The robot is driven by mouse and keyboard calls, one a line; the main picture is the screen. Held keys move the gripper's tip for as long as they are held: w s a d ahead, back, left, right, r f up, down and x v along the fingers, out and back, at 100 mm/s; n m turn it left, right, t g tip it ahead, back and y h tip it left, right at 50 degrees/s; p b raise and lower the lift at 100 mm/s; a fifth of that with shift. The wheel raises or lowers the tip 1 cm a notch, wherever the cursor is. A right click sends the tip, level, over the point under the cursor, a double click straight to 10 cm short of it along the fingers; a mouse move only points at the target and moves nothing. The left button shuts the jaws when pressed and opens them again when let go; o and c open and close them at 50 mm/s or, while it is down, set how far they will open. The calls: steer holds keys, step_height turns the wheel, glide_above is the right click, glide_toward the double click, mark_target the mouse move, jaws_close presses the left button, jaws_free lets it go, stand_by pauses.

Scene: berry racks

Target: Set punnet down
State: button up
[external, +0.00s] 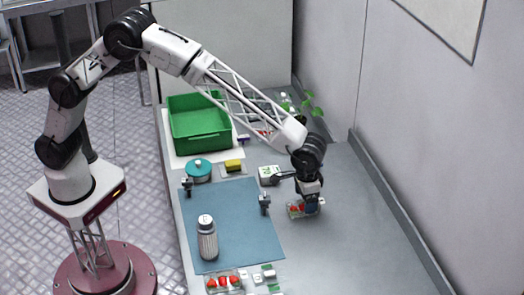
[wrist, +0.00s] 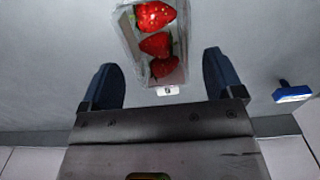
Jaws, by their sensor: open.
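A clear punnet with red strawberries (external: 295,210) is on the grey counter, right of the blue mat, at my gripper. My gripper (external: 311,208) is low over the counter and partly hides the punnet in the external view. In the wrist view the punnet (wrist: 152,43) shows several red strawberries in a row and a small white label at its near end. The two dark blue fingers of my gripper (wrist: 162,80) stand wide apart, with visible gaps to the punnet's near end. A second punnet with strawberries (external: 224,282) sits at the counter's front edge.
A green crate (external: 201,144) stands at the back left. A grey bottle (external: 208,241) stands on the blue mat (external: 245,232). A teal round container (external: 198,171), yellow sponge (external: 233,166) and white box (external: 269,175) lie behind the mat. The counter's right front is clear; a wall borders it.

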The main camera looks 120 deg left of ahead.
step_height(320, 180, up, 9)
steer(key=shift+f, duration=0.2)
stand_by(0.3)
steer(key=shift+s, duration=0.1)
stand_by(0.6)
steer(key=s+d+r+m, duration=0.2)
steer(key=s+d+r, duration=0.35)
steer(key=s, duration=0.55)
steer(key=s+d+r+m+t, duration=0.1)
steer(key=s+d+r, duration=0.4)
steer(key=s, duration=0.5)
steer(key=s+d+r+m, duration=0.2)
steer(key=s+d+r, duration=0.3)
steer(key=s, duration=0.6)
steer(key=s+d+f+m, duration=0.2)
steer(key=s, duration=1.4)
steer(key=s+d+f+m+t, duration=0.1)
steer(key=s+d+f+m, duration=0.1)
steer(key=s, duration=1.5)
steer(key=shift+s+d+f+t, duration=0.15)
steer(key=shift+d+f+t, duration=0.25)
steer(key=shift+d, duration=0.35)
